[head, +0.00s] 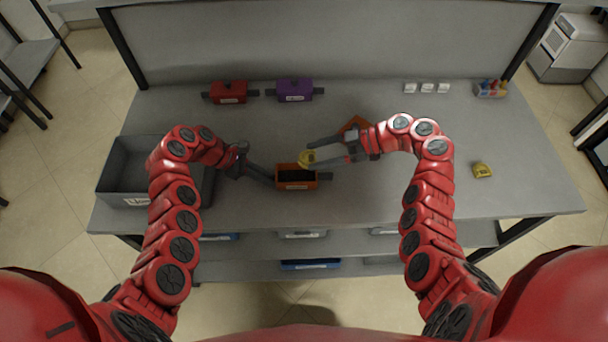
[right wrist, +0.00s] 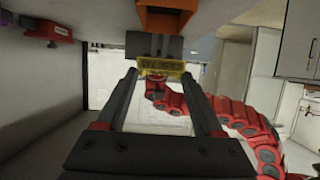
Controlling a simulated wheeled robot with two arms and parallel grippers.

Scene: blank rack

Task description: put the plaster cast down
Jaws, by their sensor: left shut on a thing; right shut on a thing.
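A small yellow piece (head: 306,157), which I take to be the plaster cast, is at the tips of my right gripper (head: 311,154). The right gripper is shut on it, just above an orange open box (head: 296,186) with a dark inside. In the right wrist view the yellow piece (right wrist: 165,68) shows lettering between the fingertips (right wrist: 165,75). My left gripper (head: 268,177) is shut at the left end of the orange box, on its dark side handle. The box appears to rest on the table.
Another yellow piece (head: 482,170) lies at the table's right. An orange part (head: 354,124) is partly hidden behind my right gripper. Red (head: 228,92) and purple (head: 294,91) boxes stand at the back, small white blocks (head: 427,88) at back right. A grey bin (head: 125,172) stands at left.

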